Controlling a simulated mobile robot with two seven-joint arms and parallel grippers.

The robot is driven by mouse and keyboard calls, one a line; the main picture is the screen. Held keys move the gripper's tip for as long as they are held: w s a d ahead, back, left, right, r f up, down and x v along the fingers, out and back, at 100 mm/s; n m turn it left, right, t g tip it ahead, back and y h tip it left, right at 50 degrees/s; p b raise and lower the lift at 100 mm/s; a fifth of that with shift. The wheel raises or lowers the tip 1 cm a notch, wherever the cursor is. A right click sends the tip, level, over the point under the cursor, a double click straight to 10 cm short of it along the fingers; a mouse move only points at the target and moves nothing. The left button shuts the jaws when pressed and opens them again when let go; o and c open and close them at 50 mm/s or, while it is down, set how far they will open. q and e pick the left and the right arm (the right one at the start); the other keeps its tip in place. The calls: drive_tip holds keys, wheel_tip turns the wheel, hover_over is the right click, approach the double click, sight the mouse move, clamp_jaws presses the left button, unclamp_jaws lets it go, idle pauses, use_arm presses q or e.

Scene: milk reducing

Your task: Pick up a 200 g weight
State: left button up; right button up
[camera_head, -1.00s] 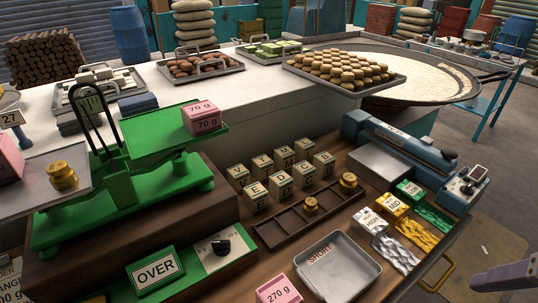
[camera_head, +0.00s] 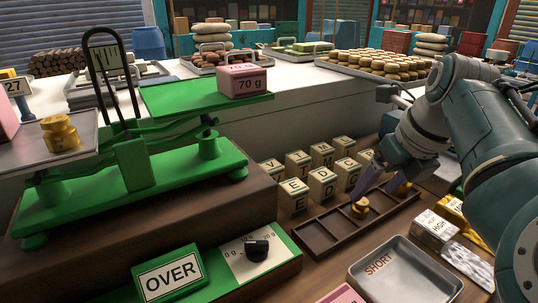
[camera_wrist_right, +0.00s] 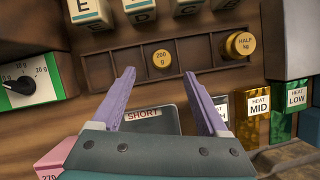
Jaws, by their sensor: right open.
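The brass 200 g weight (camera_head: 360,208) stands in a compartment of the dark wooden tray (camera_head: 318,236). In the right wrist view, the 200 g weight (camera_wrist_right: 161,60) shows its labelled top, just beyond and between the fingertips. My right gripper (camera_head: 384,186) is open and empty over the tray; its purple fingers also show in the right wrist view (camera_wrist_right: 160,76). A brass half kg weight (camera_wrist_right: 240,45) sits in the compartment to the right, partly hidden by the gripper in the head view. My left gripper is not in view.
Several letter blocks (camera_head: 294,194) stand right behind the tray. A metal SHORT tray (camera_head: 405,275) lies in front. The green balance (camera_head: 130,185) at left holds a brass weight (camera_head: 60,133) and a pink 70 g block (camera_head: 242,80). HEAT packets (camera_head: 433,229) lie at right.

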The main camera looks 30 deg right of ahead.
sight(363, 202)
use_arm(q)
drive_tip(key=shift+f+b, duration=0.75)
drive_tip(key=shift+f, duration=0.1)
use_arm(e)
drive_tip(key=shift+x, duration=2.95)
drive_tip(key=shift+w+d+r, duration=0.1)
drive_tip(key=shift+w, duration=0.05)
clamp_jaws()
